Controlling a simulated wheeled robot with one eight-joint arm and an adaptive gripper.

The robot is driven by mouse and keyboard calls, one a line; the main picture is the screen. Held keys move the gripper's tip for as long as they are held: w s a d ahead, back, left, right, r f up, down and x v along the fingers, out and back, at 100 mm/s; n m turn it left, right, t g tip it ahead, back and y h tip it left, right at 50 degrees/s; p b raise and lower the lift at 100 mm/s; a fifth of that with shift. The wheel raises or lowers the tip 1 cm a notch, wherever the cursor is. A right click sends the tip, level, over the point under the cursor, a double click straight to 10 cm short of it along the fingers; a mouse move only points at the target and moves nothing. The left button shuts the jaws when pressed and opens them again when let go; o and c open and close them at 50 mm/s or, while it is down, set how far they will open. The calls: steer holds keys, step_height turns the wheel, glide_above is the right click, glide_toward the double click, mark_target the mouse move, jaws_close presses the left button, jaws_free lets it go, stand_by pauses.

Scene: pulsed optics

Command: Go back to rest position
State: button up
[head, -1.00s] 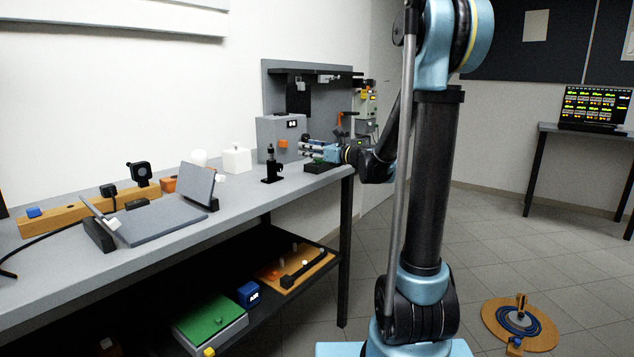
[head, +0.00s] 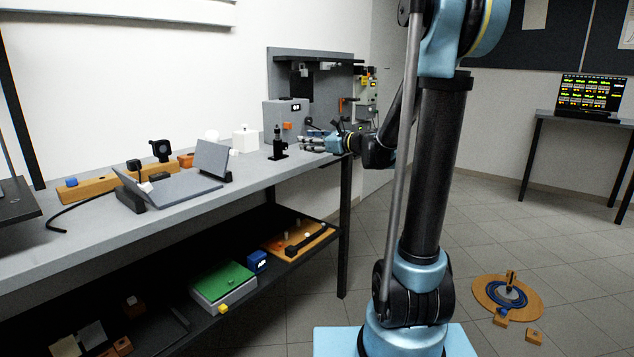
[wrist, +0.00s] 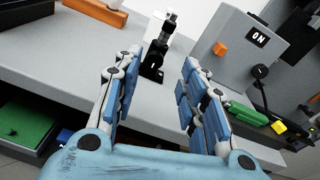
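My gripper (head: 318,143) reaches over the far right end of the workbench (head: 90,243) in the head view. In the wrist view its two blue-padded fingers (wrist: 158,88) stand wide apart with nothing between the pads. A small black post mount (wrist: 153,60) stands upright on the bench beyond the fingertips, apart from them. The same post mount shows left of my gripper in the head view (head: 277,148). A grey box with an "ON" display (wrist: 236,52) stands beyond and right of the fingers.
A white cube (head: 245,139), a hinged grey plate (head: 172,190) and a wooden rail (head: 100,184) sit on the bench. The lower shelf holds a green-topped box (head: 222,283). A round wooden disc (head: 483,297) lies on the floor at right. A second table (head: 580,123) stands behind.

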steer(key=s+d+f+n+g+h, duration=0.25)
steer(key=s+f+n, duration=0.4)
steer(key=s, duration=0.35)
steer(key=s+d+f+n+g+h, duration=0.2)
steer(key=s+d+f+n+h, duration=0.2)
steer(key=s+f+n, duration=0.45)
steer(key=s+d+f+n+g+h, duration=0.1)
steer(key=s+d+f+n+h, duration=0.2)
steer(key=s+d, duration=0.4)
steer(key=s+d+f+n+g+h, duration=0.2)
steer(key=s+d+f+n+h, duration=0.2)
steer(key=s+d, duration=0.4)
steer(key=s+f+n, duration=0.1)
steer(key=s, duration=0.3)
steer(key=shift+f, duration=0.25)
steer(key=shift+d, duration=0.1)
steer(key=shift+w+f+g, duration=0.2)
steer(key=shift+w+g, duration=0.05)
steer(key=shift+w, duration=0.2)
steer(key=shift+c, duration=0.5)
